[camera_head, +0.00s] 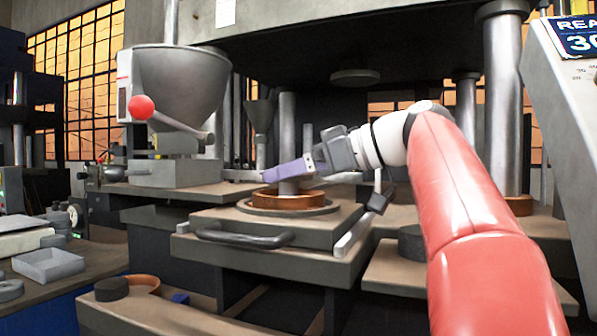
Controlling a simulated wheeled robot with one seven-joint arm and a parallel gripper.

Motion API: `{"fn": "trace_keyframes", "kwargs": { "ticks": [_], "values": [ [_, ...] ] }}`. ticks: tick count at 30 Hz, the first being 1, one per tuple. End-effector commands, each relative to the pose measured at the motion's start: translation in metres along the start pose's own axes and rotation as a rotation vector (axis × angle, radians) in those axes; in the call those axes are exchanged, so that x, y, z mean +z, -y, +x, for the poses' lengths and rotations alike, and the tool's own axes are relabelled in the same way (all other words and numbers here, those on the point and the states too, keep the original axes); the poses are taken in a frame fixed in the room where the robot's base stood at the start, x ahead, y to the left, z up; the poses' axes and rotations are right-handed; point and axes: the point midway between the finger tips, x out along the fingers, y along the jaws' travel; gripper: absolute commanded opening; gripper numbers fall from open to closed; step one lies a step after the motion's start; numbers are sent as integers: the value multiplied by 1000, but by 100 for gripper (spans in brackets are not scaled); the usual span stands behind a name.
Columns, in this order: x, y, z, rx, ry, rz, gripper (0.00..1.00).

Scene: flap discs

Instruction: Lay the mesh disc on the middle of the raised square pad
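My gripper (268,176) has purple fingers and points left, above a brown ring (270,203) at picture centre. The fingers are seen from the side, so I cannot tell whether they are open or hold anything. The brown ring sits on a thin round plate (328,208), which lies on a raised square slab (215,217) with a dark front handle. I cannot tell whether this slab is the task's pad. No mesh disc can be made out for certain. A thick dark disc (112,289) lies at the lower left, with no mesh visible on it.
A metal column (287,125) stands behind my gripper. A grey hopper (182,85) with a red-knobbed lever (142,107) stands at left. A shallow grey tray (48,264) is on the left bench. Another dark round piece (410,243) lies right of the slab, near my red arm.

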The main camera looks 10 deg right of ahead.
Motion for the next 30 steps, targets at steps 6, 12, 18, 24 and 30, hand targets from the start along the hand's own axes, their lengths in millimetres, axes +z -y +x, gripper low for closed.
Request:
{"fn": "trace_keyframes", "kwargs": {
  "ticks": [6,12,18,24,30],
  "values": [
    [0,0,0,0,0,0,100],
    [-1,-1,-18,4,-1,0,100],
    [-2,-1,-53,5,0,1,100],
    [0,-1,-75,2,0,1,100],
    [0,0,-79,1,0,0,100]
  ]
}}
